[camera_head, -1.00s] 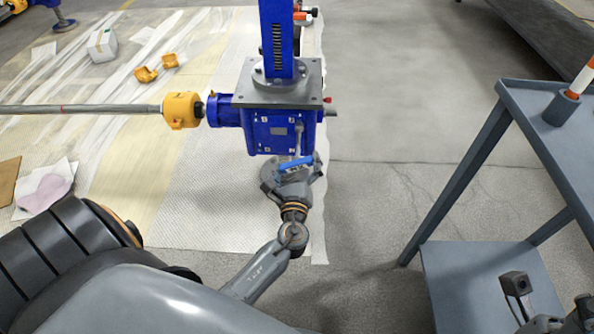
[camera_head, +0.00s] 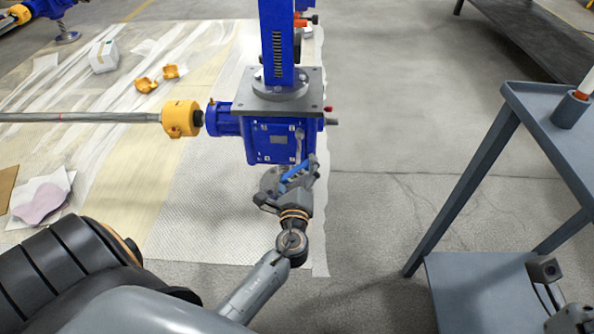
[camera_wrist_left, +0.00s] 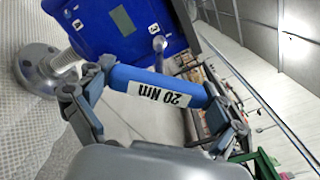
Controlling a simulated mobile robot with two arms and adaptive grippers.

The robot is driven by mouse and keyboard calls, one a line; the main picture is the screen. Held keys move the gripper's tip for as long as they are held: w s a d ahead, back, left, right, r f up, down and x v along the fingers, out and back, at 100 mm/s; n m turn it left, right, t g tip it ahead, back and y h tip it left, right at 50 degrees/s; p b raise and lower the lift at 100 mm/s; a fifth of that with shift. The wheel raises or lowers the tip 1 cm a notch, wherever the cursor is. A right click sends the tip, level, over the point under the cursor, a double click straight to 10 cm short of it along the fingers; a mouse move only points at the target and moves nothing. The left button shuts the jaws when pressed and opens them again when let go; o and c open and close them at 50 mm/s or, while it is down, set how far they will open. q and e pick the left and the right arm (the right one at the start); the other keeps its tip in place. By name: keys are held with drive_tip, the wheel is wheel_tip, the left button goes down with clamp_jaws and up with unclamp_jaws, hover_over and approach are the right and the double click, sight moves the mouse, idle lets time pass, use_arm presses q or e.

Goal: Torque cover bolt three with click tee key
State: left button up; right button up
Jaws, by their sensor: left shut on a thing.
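The blue screw jack housing (camera_head: 250,150) stands under a flange plate (camera_head: 300,104) and a blue column. Its front cover (camera_head: 278,142) has small bolts at its corners. The tee key has a blue handle (camera_head: 297,170) and a grey shaft (camera_head: 299,144) that runs up to the cover's right edge; I cannot tell whether it is seated on a bolt. My left gripper (camera_head: 288,181) is shut on the handle. In the left wrist view the handle (camera_wrist_left: 158,87) lies between both fingers, with "20 Nm" on its label, and the shaft end (camera_wrist_left: 159,43) is near the cover.
A yellow coupling (camera_head: 180,116) and long rod (camera_head: 80,117) extend left from the jack. A grey cart (camera_head: 500,125) stands at right. A white box (camera_head: 103,57) and orange guard pieces (camera_head: 147,85) lie on the sheeting at left. The floor between jack and cart is clear.

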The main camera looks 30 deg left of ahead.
use_arm(q)
drive_tip(key=shift+w+a, duration=0.3)
drive_tip(key=shift+w, duration=0.2)
drive_tip(key=shift+r, duration=0.1)
drive_tip(key=shift+r+m+p, duration=0.1)
drive_tip(key=shift+m+p, duration=0.55)
drive_tip(key=shift+m, duration=0.05)
drive_tip(key=shift+m+p, duration=1.35)
drive_tip(key=shift+m, duration=0.35)
drive_tip(key=shift+m+p, duration=1.65)
drive_tip(key=shift+m, duration=0.25)
drive_tip(key=shift+m+p, duration=0.5)
drive_tip(key=shift+m, duration=0.3)
